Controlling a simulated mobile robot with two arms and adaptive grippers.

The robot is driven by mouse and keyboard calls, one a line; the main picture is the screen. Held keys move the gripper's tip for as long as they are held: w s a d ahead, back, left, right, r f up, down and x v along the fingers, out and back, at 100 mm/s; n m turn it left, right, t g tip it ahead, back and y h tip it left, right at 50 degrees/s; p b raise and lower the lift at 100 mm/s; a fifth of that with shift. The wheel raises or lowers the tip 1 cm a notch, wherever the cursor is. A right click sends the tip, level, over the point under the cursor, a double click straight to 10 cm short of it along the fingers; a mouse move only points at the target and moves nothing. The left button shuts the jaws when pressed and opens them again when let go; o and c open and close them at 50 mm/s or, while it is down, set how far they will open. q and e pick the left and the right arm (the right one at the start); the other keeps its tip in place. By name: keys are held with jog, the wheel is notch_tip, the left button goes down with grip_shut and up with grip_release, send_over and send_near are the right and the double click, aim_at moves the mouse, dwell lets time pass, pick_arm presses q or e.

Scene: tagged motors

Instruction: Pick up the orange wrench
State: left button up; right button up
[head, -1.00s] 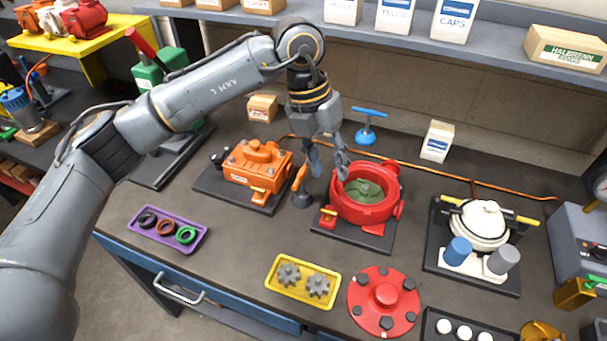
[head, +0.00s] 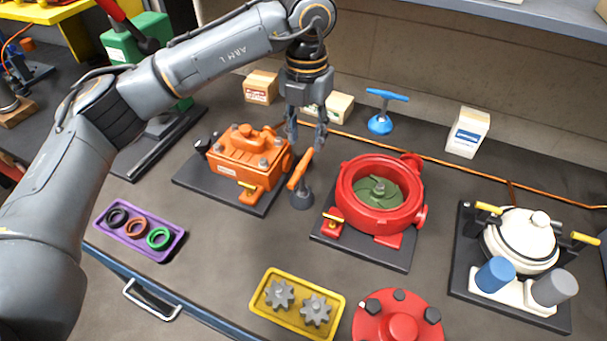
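The orange wrench (head: 300,170) is a T-handled tool. It stands in a small dark grey round base (head: 301,198) on the bench, between the orange motor and the red pump. Its handle slants up to the right. My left gripper (head: 307,142) points down just above and behind the handle in the head view. Its two fingers are spread apart with nothing between them, and the wrench looks clear of them, though depth is hard to judge. My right gripper is not in view.
The orange motor (head: 248,158) is close on the left and the red pump (head: 378,205) close on the right. A blue T-handled tool (head: 386,97) and small boxes (head: 261,87) stand behind. A purple tray (head: 140,248) and a yellow tray (head: 262,317) lie in front.

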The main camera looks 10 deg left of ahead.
aim_at(304, 164)
pick_arm(q)
jog(key=f, duration=0.2)
jog(key=f+p, duration=0.1)
jog(key=f, duration=0.3)
jog(key=shift+s+f+p, duration=0.3)
jog(key=shift+s+f, duration=0.05)
jog(key=shift+f, duration=0.05)
jog(key=shift+w+f, duration=0.1)
jog(key=shift+f, duration=0.15)
jog(key=shift+a+f+p, duration=0.1)
jog(key=shift+f+p, duration=0.15)
jog(key=shift+p, duration=0.05)
jog(key=f, duration=0.1)
jog(key=f+p, duration=0.1)
jog(key=f, duration=0.1)
jog(key=f+p, duration=0.1)
jog(key=shift+s+a+f, duration=0.15)
jog(key=shift+s+a, duration=0.05)
jog(key=shift+a, duration=0.1)
jog(key=shift+f, duration=0.25)
jog(key=shift+r, duration=0.1)
grip_shut()
